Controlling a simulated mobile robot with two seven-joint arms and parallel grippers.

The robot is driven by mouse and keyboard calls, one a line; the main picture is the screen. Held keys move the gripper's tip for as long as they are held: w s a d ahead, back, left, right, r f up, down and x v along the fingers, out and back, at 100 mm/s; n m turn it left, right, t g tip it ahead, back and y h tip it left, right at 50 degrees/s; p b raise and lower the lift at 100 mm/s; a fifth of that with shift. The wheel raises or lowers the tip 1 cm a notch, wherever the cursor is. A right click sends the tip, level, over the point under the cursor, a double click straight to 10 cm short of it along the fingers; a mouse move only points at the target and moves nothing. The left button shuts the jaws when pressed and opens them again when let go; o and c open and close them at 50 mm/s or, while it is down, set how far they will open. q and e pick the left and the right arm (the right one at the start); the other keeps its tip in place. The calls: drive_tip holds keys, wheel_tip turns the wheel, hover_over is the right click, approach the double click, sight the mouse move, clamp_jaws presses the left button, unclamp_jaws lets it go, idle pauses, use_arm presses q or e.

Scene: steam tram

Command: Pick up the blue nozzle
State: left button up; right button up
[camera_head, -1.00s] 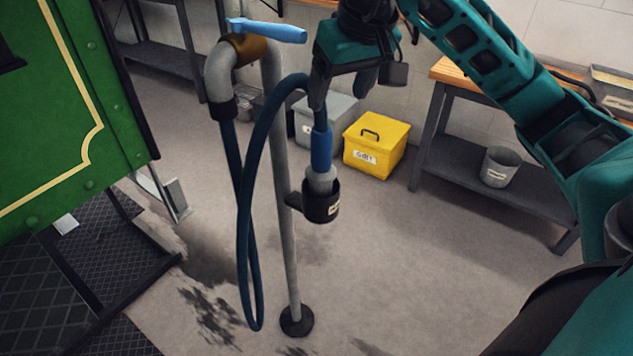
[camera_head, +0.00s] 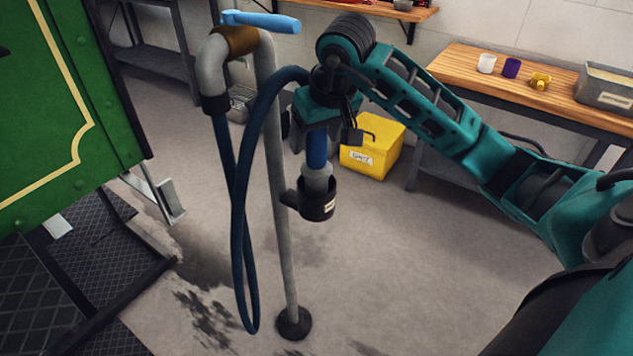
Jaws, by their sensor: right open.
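The blue nozzle (camera_head: 317,157) stands upright in a black holder (camera_head: 316,203) on the side of the grey standpipe (camera_head: 279,215). The nozzle's upper part is hidden by my right gripper. A dark blue hose (camera_head: 240,250) hangs in a loop from the pipe's spout and rises toward the top of the nozzle. My right gripper (camera_head: 315,146) is open and points down over the nozzle. One finger shows on the nozzle's left; I cannot tell whether the fingers touch it. My left gripper is not in view.
A light blue lever (camera_head: 262,21) tops the standpipe. The green tram side (camera_head: 70,110) and dark steps (camera_head: 90,270) are on the left. A yellow grit box (camera_head: 372,150) stands behind my gripper. A wooden workbench (camera_head: 450,65) is at the right. The front floor is clear.

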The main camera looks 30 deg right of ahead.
clamp_jaws()
idle(0.7)
drive_tip(key=shift+r, duration=0.1)
